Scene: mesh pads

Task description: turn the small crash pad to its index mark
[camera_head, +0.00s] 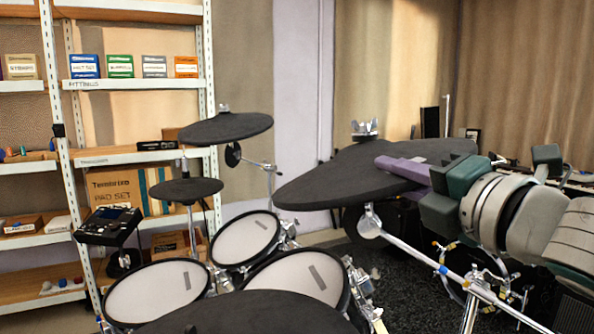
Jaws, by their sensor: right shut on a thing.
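The small crash pad (335,182), which I take to be the dark grey cymbal pad in my grip, sits tilted on its stand at centre right, with a metal wing fitting (365,130) at its top. My right gripper (405,169), with purple fingers, comes in from the right and is shut on the pad's right part. The fingers and arm hide some of that side. I cannot make out an index mark. My left gripper is not in view.
Another cymbal pad (226,128) and a smaller pad (187,191) stand to the left. Several white mesh drum pads (155,290) and a dark pad (245,315) fill the foreground. A chrome rack (415,258) runs below my right arm. Shelves stand behind at left.

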